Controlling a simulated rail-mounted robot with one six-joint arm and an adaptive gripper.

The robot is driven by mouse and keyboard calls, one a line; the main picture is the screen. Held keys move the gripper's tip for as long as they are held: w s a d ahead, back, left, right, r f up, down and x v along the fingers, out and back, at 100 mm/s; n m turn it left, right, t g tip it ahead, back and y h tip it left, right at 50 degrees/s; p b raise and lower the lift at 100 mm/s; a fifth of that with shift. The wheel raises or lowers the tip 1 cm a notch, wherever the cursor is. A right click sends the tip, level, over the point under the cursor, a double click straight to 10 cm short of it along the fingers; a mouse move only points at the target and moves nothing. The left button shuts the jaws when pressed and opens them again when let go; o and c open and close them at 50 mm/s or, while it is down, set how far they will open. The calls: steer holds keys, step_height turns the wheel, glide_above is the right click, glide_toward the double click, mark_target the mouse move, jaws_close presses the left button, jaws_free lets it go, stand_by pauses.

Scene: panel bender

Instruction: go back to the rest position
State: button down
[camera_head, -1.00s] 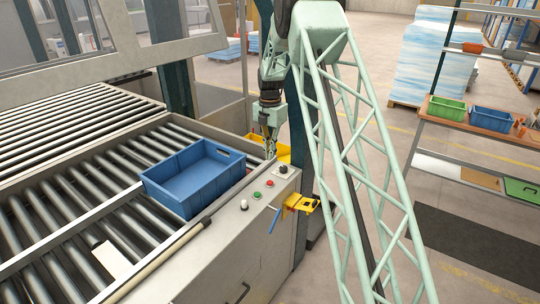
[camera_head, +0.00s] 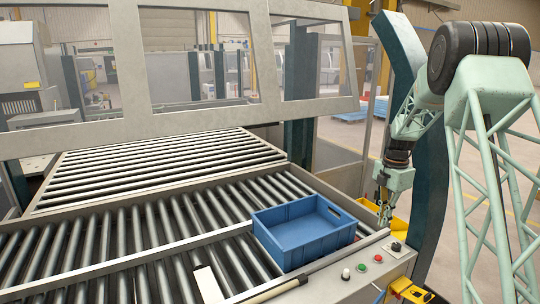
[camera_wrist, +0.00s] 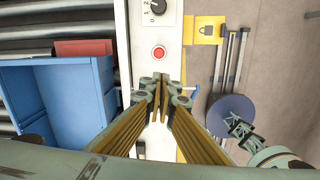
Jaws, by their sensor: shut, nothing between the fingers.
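My gripper (camera_head: 383,218) hangs at the right end of the roller table in the head view, just beyond the control panel and in front of a yellow bin. In the wrist view my gripper (camera_wrist: 160,88) shows its fingertips together, with nothing between them, over the pale panel strip near a red button (camera_wrist: 159,53). My arm rises at the right of the head view. No object is held.
A blue crate (camera_head: 305,240) sits on the rollers left of my gripper. The control panel (camera_head: 355,279) has buttons and a knob. A yellow bin (camera_head: 398,227) and a yellow lock bracket (camera_head: 410,291) are near. A dark teal post (camera_head: 432,170) stands close to my arm.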

steer(key=s+a+r+m+t+b, duration=0.1)
steer(key=s+a+r+m+b, duration=0.1)
steer(key=s+a+r+m, duration=0.5)
steer(key=s+a+r+b, duration=0.3)
steer(key=s+r, duration=0.3)
steer(key=s, duration=0.5)
steer(key=s+a+r+m+t+b, duration=0.1)
steer(key=s+a+r+m+b, duration=0.1)
steer(key=s+a+r+m, duration=0.45)
steer(key=s+a+f+m+b, duration=0.2)
steer(key=s, duration=1)
steer(key=s+a+f+m+t+b, duration=0.1)
steer(key=s+a+f+m+b, duration=0.1)
steer(key=s, duration=1)
steer(key=s+a+f+m+b, duration=0.2)
steer(key=s+f+m+b, duration=0.1)
steer(key=s, duration=0.9)
steer(key=shift+s+a+m+t, duration=0.25)
steer(key=shift+a+m+t, duration=0.1)
steer(key=shift+m, duration=0.4)
steer(key=shift+r, duration=0.1)
